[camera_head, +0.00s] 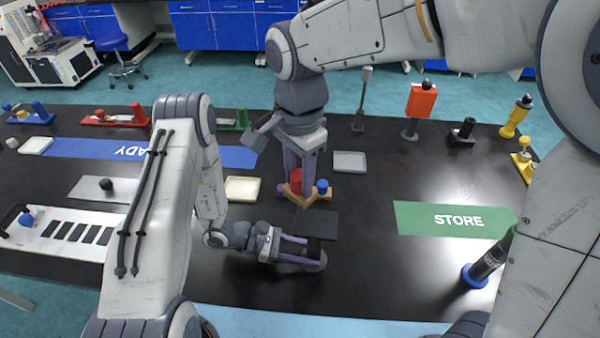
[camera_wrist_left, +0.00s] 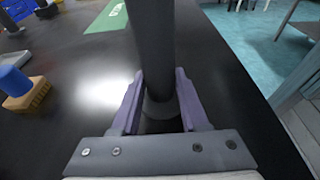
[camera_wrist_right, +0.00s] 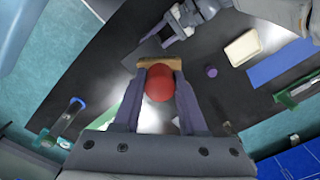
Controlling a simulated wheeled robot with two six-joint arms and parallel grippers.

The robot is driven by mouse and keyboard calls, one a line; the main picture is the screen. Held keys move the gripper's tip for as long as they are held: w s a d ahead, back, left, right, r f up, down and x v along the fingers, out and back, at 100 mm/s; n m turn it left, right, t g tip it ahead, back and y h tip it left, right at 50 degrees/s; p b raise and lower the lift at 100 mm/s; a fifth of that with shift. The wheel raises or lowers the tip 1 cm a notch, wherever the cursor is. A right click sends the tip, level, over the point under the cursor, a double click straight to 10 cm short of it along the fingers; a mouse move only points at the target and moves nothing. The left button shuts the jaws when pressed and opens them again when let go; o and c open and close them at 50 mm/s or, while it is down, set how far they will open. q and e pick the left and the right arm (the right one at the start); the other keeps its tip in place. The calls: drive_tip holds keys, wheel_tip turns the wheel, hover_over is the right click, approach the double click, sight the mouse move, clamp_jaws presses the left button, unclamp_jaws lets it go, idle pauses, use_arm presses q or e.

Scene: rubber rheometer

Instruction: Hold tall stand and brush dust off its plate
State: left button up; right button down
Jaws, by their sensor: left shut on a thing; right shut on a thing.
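The tall stand is dark, with a square black plate (camera_head: 316,224) on top. Its dark post (camera_wrist_left: 152,45) rises between the fingers of my left gripper (camera_wrist_left: 158,92), which is shut on it. In the head view my left gripper (camera_head: 297,250) comes in from the left, below the plate. My right gripper (camera_head: 299,172) is shut on the red knob (camera_wrist_right: 159,86) of a brush with a wooden block (camera_wrist_right: 160,62). The brush is near the plate's far edge; I cannot tell whether they touch. I cannot make out dust on the plate.
A wooden block with a blue knob (camera_head: 321,187) stands near the right gripper. A cream tray (camera_head: 242,188) is left of it, a grey tray (camera_head: 350,161) right. Other stands line the far edge.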

use_arm(q)
drive_tip(key=o, duration=1.1)
drive_tip(key=shift+c, duration=0.2)
drive_tip(key=v, duration=1)
drive_tip(key=shift+w+a+r, duration=0.1)
drive_tip(key=shift+a, duration=0.15)
drive_tip(key=shift+v, duration=0.8)
